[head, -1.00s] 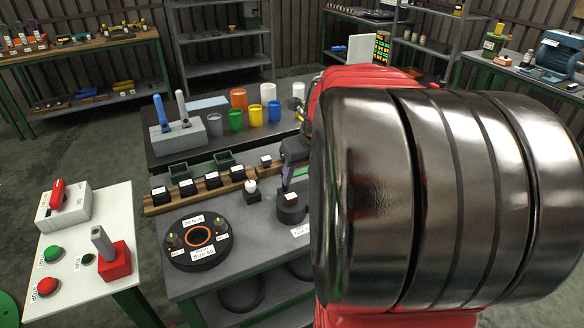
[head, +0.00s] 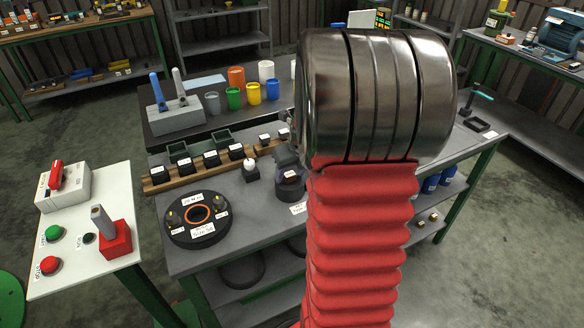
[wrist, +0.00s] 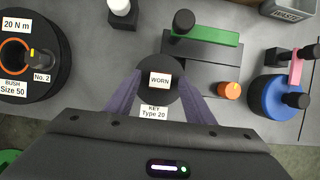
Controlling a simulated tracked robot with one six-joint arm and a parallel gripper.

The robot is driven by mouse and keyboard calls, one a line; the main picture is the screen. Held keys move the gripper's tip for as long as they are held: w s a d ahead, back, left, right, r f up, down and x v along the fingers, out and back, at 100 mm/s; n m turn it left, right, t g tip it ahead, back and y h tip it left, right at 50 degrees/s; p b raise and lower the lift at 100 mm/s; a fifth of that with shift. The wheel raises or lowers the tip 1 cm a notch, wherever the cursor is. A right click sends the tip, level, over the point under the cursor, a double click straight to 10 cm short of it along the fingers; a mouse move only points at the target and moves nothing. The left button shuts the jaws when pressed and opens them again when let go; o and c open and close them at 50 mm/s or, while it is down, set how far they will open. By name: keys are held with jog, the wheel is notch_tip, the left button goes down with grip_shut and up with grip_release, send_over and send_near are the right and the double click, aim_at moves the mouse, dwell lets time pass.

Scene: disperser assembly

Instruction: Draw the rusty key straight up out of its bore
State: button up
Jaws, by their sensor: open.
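The key's white WORN label (wrist: 160,80) sits over a round black holder (wrist: 161,106), whose plate reads KEY Type 20. The rusty key's body is hidden beneath the label in the wrist view. My gripper (wrist: 160,85) is open, its two purple fingers on the left and right of the label. They look apart from it, but their height above the holder is hard to tell. In the head view the holder (head: 290,193) stands on the grey bench, with part of my gripper (head: 285,157) just above it and my arm hiding the rest.
Left of the holder is a round black fixture (wrist: 57,85) marked 20 N m. A small black stand with a white top (wrist: 120,8) is behind. On the right are a green bar (wrist: 208,36), an orange knob (wrist: 229,90) and a blue round part (wrist: 273,98).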

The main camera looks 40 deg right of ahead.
aim_at(291, 176)
jog(key=shift+w+f, duration=0.1)
jog(key=shift+f, duration=0.05)
jog(key=shift+c, duration=0.5)
grip_shut()
jog(key=shift+r, duration=0.3)
jog(key=shift+r, duration=0.75)
jog(key=shift+r, duration=0.65)
jog(key=shift+r, duration=0.75)
jog(key=shift+r, duration=0.3)
